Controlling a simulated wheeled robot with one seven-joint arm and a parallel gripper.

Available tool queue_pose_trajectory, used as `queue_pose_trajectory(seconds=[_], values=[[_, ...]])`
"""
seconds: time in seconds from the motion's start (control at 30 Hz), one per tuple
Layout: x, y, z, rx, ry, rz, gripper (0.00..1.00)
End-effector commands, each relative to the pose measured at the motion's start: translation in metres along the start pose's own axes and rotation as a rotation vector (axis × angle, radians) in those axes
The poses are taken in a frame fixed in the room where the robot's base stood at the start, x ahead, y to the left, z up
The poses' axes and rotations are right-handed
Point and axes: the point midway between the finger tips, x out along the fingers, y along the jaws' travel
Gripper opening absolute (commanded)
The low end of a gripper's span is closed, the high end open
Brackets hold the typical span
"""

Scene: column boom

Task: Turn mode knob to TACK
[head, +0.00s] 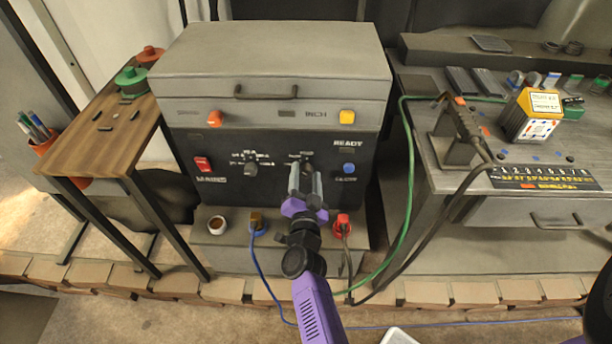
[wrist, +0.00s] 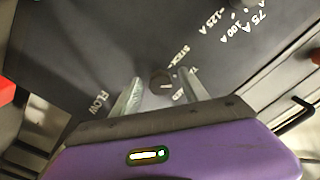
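The machine's dark front panel (head: 225,187) carries two knobs. The right one, the mode knob (head: 307,167), is partly hidden by my gripper (head: 305,172) in the head view. In the wrist view this dark knob (wrist: 162,81) shows between my two grey fingertips (wrist: 160,77), with a gap on each side. The white word STICK and other, partly covered lettering are printed beside it. I cannot read TACK clearly or tell where the knob points. My gripper is open and faces the panel.
An amperage knob (head: 250,169) sits left of the mode knob. A red switch (head: 202,164) and a blue button (head: 348,169) flank the panel. Cables plug in below, including a red connector (head: 342,225). A green cable (head: 409,190) hangs at right beside the workbench (head: 455,185).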

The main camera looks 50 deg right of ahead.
Motion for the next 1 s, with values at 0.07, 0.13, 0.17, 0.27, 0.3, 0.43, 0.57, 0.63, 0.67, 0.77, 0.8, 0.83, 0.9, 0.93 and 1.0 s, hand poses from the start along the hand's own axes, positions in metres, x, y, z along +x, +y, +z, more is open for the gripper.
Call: queue_pose_trajectory(seconds=[0.07, 0.13, 0.17, 0.27, 0.3, 0.43, 0.57, 0.63, 0.67, 0.77, 0.8, 0.83, 0.9, 0.93, 1.0], values=[[0.0, 0.0, 0.0, 0.0, 0.0, 0.0, 0.52], [0.0, 0.0, 0.0, 0.0, 0.0, 0.0, 0.52], [0.0, 0.0, 0.0, 0.0, 0.0, 0.0, 0.52], [-0.004, 0.0, 0.0, 0.001, 0.0, 0.0, 0.52], [-0.007, -0.001, 0.001, 0.001, -0.001, 0.0, 0.52], [-0.022, -0.001, 0.001, 0.002, -0.003, -0.002, 0.52], [-0.041, -0.002, 0.001, 0.002, -0.002, -0.002, 0.52], [-0.051, -0.001, 0.002, 0.002, -0.003, -0.002, 0.52], [-0.054, -0.001, 0.001, 0.001, -0.003, -0.002, 0.52], [-0.066, -0.001, 0.001, 0.002, -0.002, -0.001, 0.52], [-0.07, -0.001, 0.001, 0.001, -0.001, -0.001, 0.52], [-0.072, 0.0, 0.001, 0.0, -0.001, -0.001, 0.52], [-0.076, 0.0, 0.001, 0.0, 0.0, -0.001, 0.52], [-0.077, 0.0, 0.001, 0.0, -0.001, -0.001, 0.52], [-0.078, 0.0, 0.0, -0.001, 0.0, -0.001, 0.52]])
